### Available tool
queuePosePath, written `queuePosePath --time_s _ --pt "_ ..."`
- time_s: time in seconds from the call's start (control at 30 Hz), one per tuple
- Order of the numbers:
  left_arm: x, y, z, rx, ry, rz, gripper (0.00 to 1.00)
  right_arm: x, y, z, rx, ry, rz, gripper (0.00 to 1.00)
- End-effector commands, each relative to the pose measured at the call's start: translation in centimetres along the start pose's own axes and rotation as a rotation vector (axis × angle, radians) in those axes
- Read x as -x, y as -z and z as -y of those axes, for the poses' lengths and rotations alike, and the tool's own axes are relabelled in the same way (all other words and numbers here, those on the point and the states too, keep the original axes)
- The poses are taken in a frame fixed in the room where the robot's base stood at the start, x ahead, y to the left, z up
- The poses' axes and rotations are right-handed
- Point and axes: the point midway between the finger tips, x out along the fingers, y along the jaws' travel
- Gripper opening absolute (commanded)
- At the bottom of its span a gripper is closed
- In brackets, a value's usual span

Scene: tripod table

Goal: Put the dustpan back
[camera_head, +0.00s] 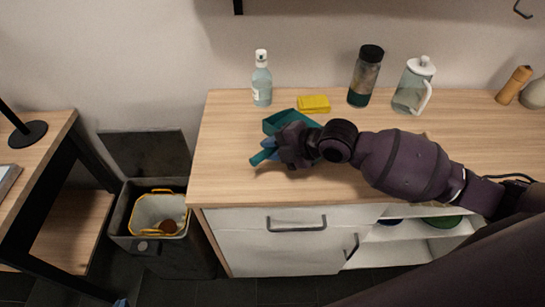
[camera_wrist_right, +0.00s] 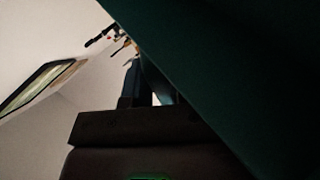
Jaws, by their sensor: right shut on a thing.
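The teal dustpan (camera_head: 284,118) is over the left part of the wooden counter, with its pan toward the back and its handle end (camera_head: 262,157) toward the front left. My right gripper (camera_head: 270,147) is shut on its handle; the hand hides part of it. I cannot tell whether the dustpan touches the counter. In the right wrist view the dustpan (camera_wrist_right: 240,60) is a large dark teal surface filling the upper right. A small blue tip at the bottom left edge of the head view may be my left gripper (camera_head: 121,302); its jaws cannot be made out.
On the counter (camera_head: 230,180) stand a spray bottle (camera_head: 262,82), a yellow sponge (camera_head: 313,104), a dark-lidded jar (camera_head: 365,77), a glass pitcher (camera_head: 412,88) and a wooden mill (camera_head: 514,84). An open bin (camera_head: 125,222) stands on the floor left of the counter. The counter's front left is clear.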

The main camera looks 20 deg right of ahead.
Motion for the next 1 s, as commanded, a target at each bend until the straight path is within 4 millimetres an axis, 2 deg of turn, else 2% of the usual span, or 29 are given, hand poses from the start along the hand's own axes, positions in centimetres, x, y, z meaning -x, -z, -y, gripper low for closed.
queuePosePath --time_s 0.27,0.67,0.7,0.8,0.87,1.0 --pt "-0.2 -1.0 -0.1 0.000 -0.001 0.014 0.00 -1.9 -0.7 3.1 -0.003 0.001 -0.001 0.00" --pt "-0.1 -1.2 -0.1 0.000 -0.001 0.017 0.00 -2.1 -0.8 3.4 0.000 0.001 0.000 0.00" --pt "-0.1 -1.1 -0.1 0.000 -0.001 0.016 0.00 -2.1 -0.8 3.5 -0.001 0.002 0.000 0.23" --pt "-0.1 -1.1 -0.1 0.000 -0.001 0.016 0.00 -2.1 -0.8 3.4 -0.001 0.001 0.000 0.39" --pt "-0.1 -1.0 -0.1 0.000 -0.001 0.015 0.00 -2.1 -0.8 3.4 -0.001 0.001 0.000 0.47" --pt "-0.1 -1.0 -0.1 0.000 -0.001 0.015 0.00 -2.1 -0.8 3.4 -0.001 0.001 0.000 0.47"
